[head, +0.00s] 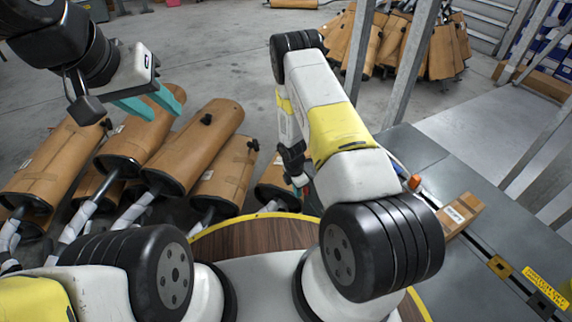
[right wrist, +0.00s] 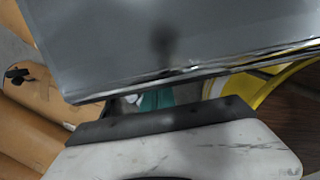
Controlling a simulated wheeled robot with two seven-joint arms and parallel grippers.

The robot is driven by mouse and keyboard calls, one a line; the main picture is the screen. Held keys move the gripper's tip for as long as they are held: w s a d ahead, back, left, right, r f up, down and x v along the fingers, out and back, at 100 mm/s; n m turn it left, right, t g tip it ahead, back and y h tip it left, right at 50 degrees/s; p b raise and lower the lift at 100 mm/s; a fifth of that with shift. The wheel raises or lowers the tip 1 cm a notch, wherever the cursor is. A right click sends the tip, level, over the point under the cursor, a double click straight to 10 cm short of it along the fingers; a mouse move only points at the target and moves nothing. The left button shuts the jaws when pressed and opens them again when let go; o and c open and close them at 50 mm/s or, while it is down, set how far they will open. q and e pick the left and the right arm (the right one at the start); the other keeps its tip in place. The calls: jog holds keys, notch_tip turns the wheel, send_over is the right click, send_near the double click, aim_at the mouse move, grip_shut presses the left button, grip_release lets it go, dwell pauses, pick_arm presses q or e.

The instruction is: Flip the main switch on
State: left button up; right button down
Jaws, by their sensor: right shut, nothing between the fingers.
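I cannot make out the main switch in either view. A small orange part (head: 415,183) shows beside my right arm on the grey surface, but I cannot tell what it is. My left gripper (head: 150,102) is raised over the brown mufflers, with its teal fingers apart and nothing between them. My right gripper is mostly hidden behind its own arm in the head view. In the right wrist view its teal fingers (right wrist: 156,99) are shut and empty, partly hidden by a dark grey panel with a worn edge (right wrist: 170,40) close to the camera.
Several brown-wrapped mufflers (head: 205,145) lie at the left and centre. More are piled at the back (head: 440,50). Grey metal posts (head: 415,55) stand at the right, near a small cardboard box (head: 461,214). Open concrete floor (head: 225,50) lies behind the near mufflers.

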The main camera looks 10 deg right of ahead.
aim_at(306, 189)
jog(key=shift+w+d+f, duration=0.1)
jog(key=shift+w+d, duration=0.2)
jog(key=shift+d, duration=0.5)
jog(key=shift+d+f, duration=0.15)
jog(key=shift+d, duration=0.1)
jog(key=shift+w, duration=0.1)
